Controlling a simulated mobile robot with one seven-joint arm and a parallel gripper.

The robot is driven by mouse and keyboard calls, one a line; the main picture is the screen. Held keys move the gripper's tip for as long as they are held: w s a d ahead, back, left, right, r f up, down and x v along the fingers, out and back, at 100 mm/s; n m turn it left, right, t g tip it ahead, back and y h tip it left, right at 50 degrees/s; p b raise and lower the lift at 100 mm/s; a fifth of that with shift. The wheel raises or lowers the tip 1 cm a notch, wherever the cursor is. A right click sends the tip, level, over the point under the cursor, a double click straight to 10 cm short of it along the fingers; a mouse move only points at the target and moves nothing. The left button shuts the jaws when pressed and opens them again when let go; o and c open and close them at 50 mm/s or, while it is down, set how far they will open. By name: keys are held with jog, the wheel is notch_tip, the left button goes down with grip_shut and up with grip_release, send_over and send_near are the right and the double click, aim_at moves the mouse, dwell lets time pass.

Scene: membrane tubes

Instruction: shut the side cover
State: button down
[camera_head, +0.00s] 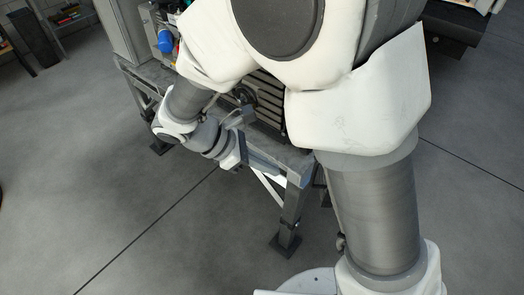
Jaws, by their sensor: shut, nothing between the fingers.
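The dark machine with a slatted side (268,95) stands on a grey metal bench, partly hidden behind my arm. The side cover cannot be told apart clearly here. A round dark part and a small grey lever-like part (236,114) show on the near side of the machine. My gripper (240,157) is at the bench's near edge, just below and in front of the machine. It is shut and empty. Its fingers are small and partly hidden, and I cannot tell whether they touch anything.
The bench (298,163) has a leg with a foot on the floor near the middle. A blue rounded object (165,41) and other items stand at its far left end. The grey floor (80,170) at left is clear.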

jog(key=w+d+f, duration=0.1)
jog(key=d+f, duration=0.2)
jog(key=d, duration=0.4)
jog(key=shift+w+d+f, duration=0.15)
jog(key=shift+w+f, duration=0.15)
jog(key=shift+w, duration=0.05)
jog(key=shift+d, duration=0.15)
